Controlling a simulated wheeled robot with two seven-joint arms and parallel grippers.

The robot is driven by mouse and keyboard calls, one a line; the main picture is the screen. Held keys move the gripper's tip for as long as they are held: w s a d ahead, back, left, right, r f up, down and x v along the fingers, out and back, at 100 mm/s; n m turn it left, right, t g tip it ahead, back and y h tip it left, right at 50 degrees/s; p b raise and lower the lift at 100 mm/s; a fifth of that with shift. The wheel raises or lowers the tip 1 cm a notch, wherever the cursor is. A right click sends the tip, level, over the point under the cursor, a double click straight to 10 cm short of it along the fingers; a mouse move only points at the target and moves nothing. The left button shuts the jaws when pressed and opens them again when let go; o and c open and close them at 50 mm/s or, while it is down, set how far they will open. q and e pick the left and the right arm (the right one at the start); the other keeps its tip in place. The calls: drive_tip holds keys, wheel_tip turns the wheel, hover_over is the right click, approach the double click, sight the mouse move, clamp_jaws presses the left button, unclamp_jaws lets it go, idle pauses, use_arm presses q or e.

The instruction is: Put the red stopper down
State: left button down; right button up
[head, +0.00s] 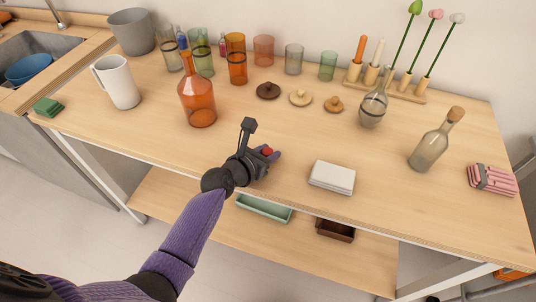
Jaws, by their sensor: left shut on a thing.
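The red stopper (267,152) is at the tip of my left gripper (266,156), which is shut on it. The gripper is over the front part of the wooden table, left of the folded white cloth (332,177). Much of the stopper is hidden by the gripper, and I cannot tell whether it touches the tabletop. My right gripper is not in view.
An orange bottle (198,103) stands behind and left of the gripper. Brown (268,91) and pale (300,98) lids lie farther back. A corked bottle (430,148) stands at right. The wooden table (300,133) is clear between gripper and lids.

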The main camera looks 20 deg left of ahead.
use_arm(q)
drive_tip(key=shift+f, duration=0.1)
drive_tip(key=shift+c, duration=1.9)
unclamp_jaws()
drive_tip(key=shift+s+r, duration=0.1)
drive_tip(key=shift+r, duration=0.2)
drive_tip(key=p+v, duration=0.5)
drive_tip(key=v, duration=0.6)
drive_tip(key=s+f+m+g+y, duration=0.2)
drive_tip(key=s+f+m+g, duration=0.2)
drive_tip(key=s+f+m, duration=0.6)
drive_tip(key=s+f+m+g+y, duration=0.1)
drive_tip(key=s+f+m+g, duration=0.2)
drive_tip(key=s+f+m, duration=0.6)
drive_tip(key=s+f+m+g+y, duration=0.1)
drive_tip(key=s+f+m+g, duration=0.1)
drive_tip(key=s+f+m, duration=0.2)
drive_tip(key=s+a+f+m+g, duration=0.1)
drive_tip(key=s+f+m+g, duration=0.2)
drive_tip(key=s+m, duration=0.7)
wheel_tip(320, 180, down, 2)
drive_tip(key=shift+s+a+f+m+y, duration=0.2)
drive_tip(key=shift+s+m+y, duration=0.2)
drive_tip(key=shift+m, duration=0.5)
